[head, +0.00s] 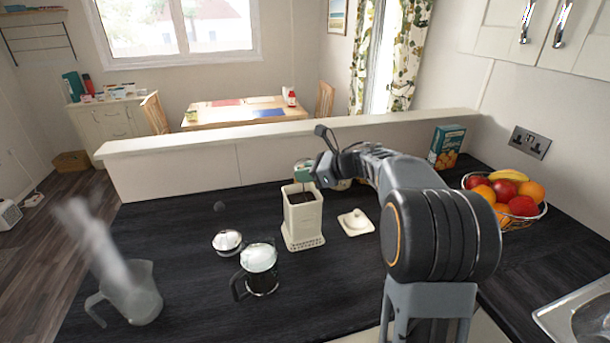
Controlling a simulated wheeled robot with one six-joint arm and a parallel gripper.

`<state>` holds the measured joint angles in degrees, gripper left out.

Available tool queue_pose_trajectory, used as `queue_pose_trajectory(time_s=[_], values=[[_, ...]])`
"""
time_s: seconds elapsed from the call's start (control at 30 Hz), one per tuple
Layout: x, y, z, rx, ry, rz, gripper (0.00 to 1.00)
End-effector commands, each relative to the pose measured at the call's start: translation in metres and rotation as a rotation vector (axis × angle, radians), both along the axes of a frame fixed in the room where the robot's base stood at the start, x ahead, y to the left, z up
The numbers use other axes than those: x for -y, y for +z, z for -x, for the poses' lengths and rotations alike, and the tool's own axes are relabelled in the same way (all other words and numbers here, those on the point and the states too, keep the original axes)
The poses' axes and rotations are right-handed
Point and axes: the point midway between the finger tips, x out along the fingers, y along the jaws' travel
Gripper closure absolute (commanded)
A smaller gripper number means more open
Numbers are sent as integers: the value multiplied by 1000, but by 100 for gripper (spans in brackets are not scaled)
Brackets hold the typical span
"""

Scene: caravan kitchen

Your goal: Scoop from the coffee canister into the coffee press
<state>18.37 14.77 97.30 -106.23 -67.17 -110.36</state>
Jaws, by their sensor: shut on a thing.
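The coffee canister (303,222) is a cream, square, upright container, open at the top, with dark coffee inside. My gripper (314,172) is just above its mouth, shut on what looks like the scoop's thin handle (303,187), which reaches down towards the coffee. The scoop's bowl is hidden. The coffee press (262,278) stands upright in front and to the left, with a black handle on its left and a pale, shiny top. Its contents cannot be made out. A shiny domed plunger lid (227,241) sits behind it, with a dark knob above.
The cream canister lid (356,222) lies right of the canister. A steaming clear jug (138,300) stands at the front left. A fruit basket (508,198), a teal box (446,147) and a sink (585,315) are at the right. A raised ledge (240,137) bounds the dark counter behind.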

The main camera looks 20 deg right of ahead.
Motion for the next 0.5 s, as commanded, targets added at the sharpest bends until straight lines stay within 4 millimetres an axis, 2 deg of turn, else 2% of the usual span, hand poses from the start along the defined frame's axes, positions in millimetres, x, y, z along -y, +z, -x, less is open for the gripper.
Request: queue_pose_trajectory(time_s=[0.5], values=[[0,42,0,1,-1,-1,100]])
